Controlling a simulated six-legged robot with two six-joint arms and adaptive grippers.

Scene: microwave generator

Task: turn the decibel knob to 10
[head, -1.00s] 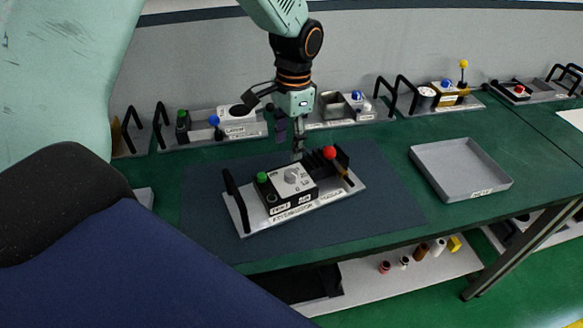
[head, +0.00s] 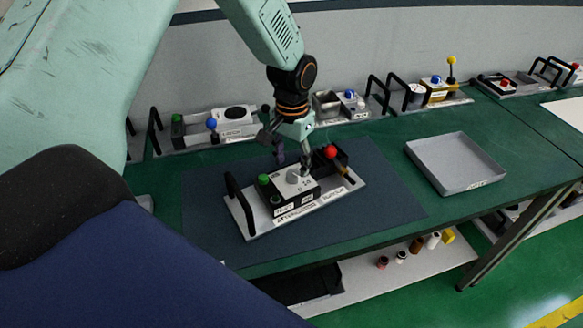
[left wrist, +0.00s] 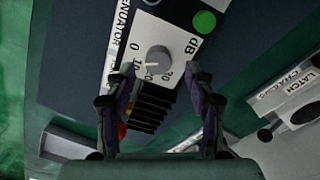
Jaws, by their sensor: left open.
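The attenuator unit (head: 292,210) lies on the dark mat with a white panel on its black box. Its grey round decibel knob (head: 292,177) also shows in the left wrist view (left wrist: 158,59), between the marks 0, 10 and 20. A pale line on the knob appears to point left, near the 10; I cannot tell the exact angle. My left gripper (head: 293,160) is open just above the unit. In the left wrist view its fingers (left wrist: 160,72) stand apart, to either side of the knob and slightly below it in the picture, apparently without touching it. My right gripper is not in view.
A green button (head: 264,180) sits beside the knob, and a red ball (head: 331,152) stands at the unit's right end. A black handle (head: 235,191) rises at the left end. An empty grey tray (head: 455,162) lies to the right. Other devices line the wall.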

